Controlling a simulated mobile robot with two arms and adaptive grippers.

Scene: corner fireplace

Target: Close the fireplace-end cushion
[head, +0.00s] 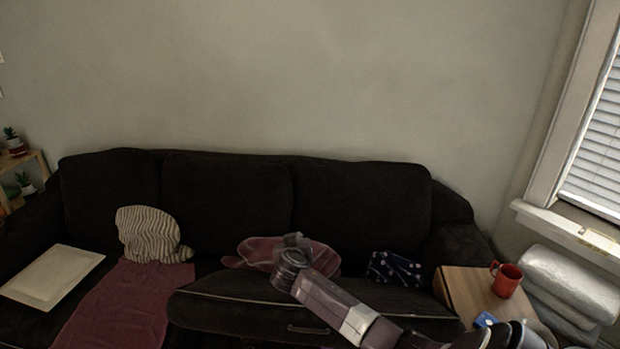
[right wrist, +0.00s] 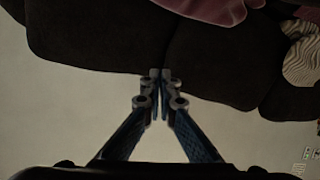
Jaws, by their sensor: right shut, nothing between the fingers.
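A dark seat cushion (head: 235,312) at the middle right of the sofa (head: 225,195) shows a pale seam along its upper edge. It looks tilted up, and a small strap or handle (head: 308,329) is on its face. The fireplace is not in view, so I cannot tell which end is nearest it. My right gripper (head: 292,243) reaches over the cushion from the lower right, in front of a maroon cloth. In the right wrist view its fingertips (right wrist: 160,75) are together and empty, with dark sofa cushions beyond. My left gripper is not in view.
A maroon cloth (head: 323,260) and a navy patterned cloth (head: 395,268) lie behind the cushion. A striped pillow (head: 150,235), maroon throw (head: 115,305) and pale tray (head: 50,275) lie left. A wooden side table (head: 465,290) at right holds a red mug (head: 506,280).

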